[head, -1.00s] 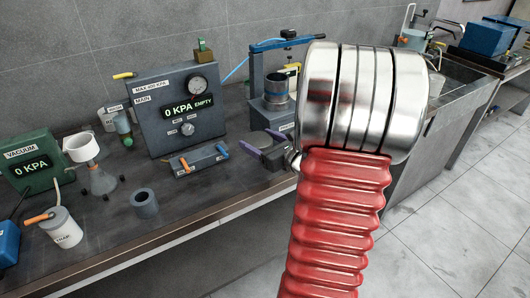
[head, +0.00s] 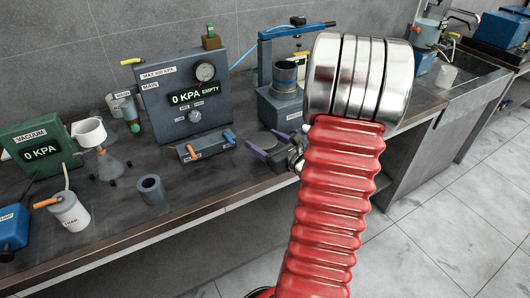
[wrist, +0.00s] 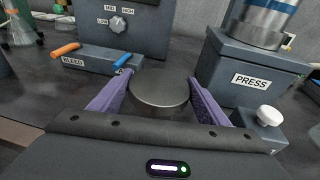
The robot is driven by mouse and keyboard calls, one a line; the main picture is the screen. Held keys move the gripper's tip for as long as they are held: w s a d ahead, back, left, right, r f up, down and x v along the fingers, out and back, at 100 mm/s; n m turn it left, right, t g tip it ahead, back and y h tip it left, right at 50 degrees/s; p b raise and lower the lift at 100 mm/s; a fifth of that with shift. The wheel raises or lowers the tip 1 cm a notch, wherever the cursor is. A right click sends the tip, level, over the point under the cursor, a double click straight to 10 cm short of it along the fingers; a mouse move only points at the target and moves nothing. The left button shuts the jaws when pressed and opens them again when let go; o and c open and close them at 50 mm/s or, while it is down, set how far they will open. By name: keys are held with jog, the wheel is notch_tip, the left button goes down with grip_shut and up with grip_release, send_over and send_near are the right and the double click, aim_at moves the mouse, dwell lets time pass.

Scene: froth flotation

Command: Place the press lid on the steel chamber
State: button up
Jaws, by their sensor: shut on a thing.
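The press lid (wrist: 160,88) is a dark grey round disc. In the wrist view it sits between the purple fingers of my gripper (wrist: 158,98), which is shut on it. In the head view my gripper (head: 270,147) is low in front of the press, and the lid is hard to make out there. The steel chamber (head: 287,76) is a metal cylinder standing on the grey press base (head: 281,104), behind and above my gripper. In the wrist view the chamber (wrist: 268,18) is at the upper right, apart from the lid, with its top cut off.
The bleed valve block (head: 207,146) with orange and blue handles is left of my gripper. The pressure panel (head: 186,100) stands behind it. A blue press frame (head: 265,62) rises beside the chamber.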

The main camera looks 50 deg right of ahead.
jog(key=shift+f, duration=0.3)
jog(key=shift+f, duration=2.1)
jog(key=o, duration=1.3)
jog(key=shift+f, duration=0.1)
jog(key=shift+o, duration=0.2)
jog(key=v, duration=1.2)
